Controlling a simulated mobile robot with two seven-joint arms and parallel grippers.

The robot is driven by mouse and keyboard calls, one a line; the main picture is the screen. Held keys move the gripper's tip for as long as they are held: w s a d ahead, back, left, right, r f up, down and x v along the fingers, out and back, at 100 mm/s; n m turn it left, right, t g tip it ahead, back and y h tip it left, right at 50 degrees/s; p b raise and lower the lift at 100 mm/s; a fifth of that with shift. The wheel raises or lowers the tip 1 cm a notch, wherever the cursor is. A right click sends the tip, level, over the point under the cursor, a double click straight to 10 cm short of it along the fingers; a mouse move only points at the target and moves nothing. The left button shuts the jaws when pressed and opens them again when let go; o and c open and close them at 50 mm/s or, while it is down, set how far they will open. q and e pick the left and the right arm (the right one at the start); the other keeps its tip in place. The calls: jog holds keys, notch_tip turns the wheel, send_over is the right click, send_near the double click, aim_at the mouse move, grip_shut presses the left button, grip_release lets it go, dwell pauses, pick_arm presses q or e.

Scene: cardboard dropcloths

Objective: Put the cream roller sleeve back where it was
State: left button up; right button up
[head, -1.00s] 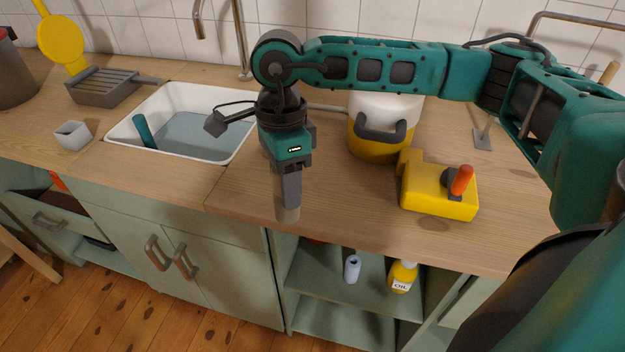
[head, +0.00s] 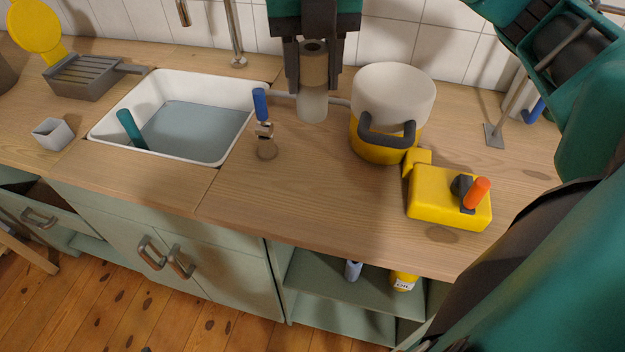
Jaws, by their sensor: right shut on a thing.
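My right gripper (head: 314,80) is shut on the cream roller sleeve (head: 312,105). It holds the sleeve upright near the back of the counter, between the sink and the yellow-and-white pot. The sleeve's open top shows between the fingers and its paler lower part sticks out below them. I cannot tell whether its lower end touches the counter. My left gripper is not in view.
A blue-handled tool (head: 264,125) is left of the sleeve, beside the sink (head: 95,130). The pot (head: 390,90) and a yellow box with an orange lever (head: 440,200) are to the right. The wooden counter (head: 290,200) is clear in front.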

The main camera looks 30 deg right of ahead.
notch_tip(320, 180, down, 20)
jog(key=shift+r+b, duration=0.1)
jog(key=shift+b, duration=0.25)
jog(key=o, duration=1.1)
notch_tip(320, 180, up, 12)
jog(key=shift+s, duration=0.15)
dwell(0.6)
